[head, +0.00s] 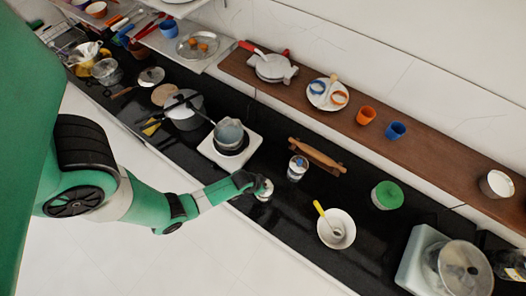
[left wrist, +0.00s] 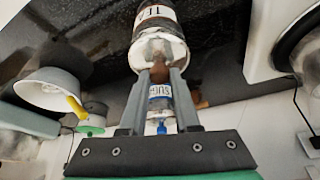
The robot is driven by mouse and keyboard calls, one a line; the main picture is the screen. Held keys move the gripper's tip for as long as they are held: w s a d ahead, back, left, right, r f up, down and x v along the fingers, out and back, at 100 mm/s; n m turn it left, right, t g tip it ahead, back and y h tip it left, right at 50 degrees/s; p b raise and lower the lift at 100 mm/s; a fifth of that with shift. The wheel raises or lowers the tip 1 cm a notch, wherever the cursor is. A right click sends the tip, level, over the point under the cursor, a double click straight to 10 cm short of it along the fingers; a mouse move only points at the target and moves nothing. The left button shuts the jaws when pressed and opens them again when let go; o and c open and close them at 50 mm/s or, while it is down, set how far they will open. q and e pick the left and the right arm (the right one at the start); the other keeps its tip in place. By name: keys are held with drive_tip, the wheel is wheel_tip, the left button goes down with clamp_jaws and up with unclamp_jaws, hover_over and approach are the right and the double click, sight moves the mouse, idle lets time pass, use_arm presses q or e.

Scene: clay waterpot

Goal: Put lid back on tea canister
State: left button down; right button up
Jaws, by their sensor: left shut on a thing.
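My left gripper (head: 257,184) is at the counter's front edge, in the middle of the head view. In the left wrist view its two fingers (left wrist: 160,76) are closed around the brown knob (left wrist: 159,71) of a white lid (left wrist: 160,51). The tea canister (left wrist: 154,17), white with a dark-lettered label, is directly beyond the lid. Lid and canister look in line and touching; I cannot tell whether the lid is fully seated. My right gripper is not in view.
A sugar canister (head: 297,168) with a blue knob stands to the right, before a rolling pin (head: 317,155). A white bowl (head: 337,228) with a yellow-handled utensil is farther right. A pot on a white stove (head: 222,158) stands left. Black counter lies bare between canister and bowl.

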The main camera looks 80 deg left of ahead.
use_arm(q)
drive_tip(key=shift+c, duration=0.4)
unclamp_jaws()
drive_tip(key=shift+r, duration=0.1)
wheel_tip(320, 180, up, 5)
drive_tip(key=p, duration=0.4)
drive_tip(key=shift+p, duration=0.4)
drive_tip(key=shift+r, duration=0.9)
clamp_jaws()
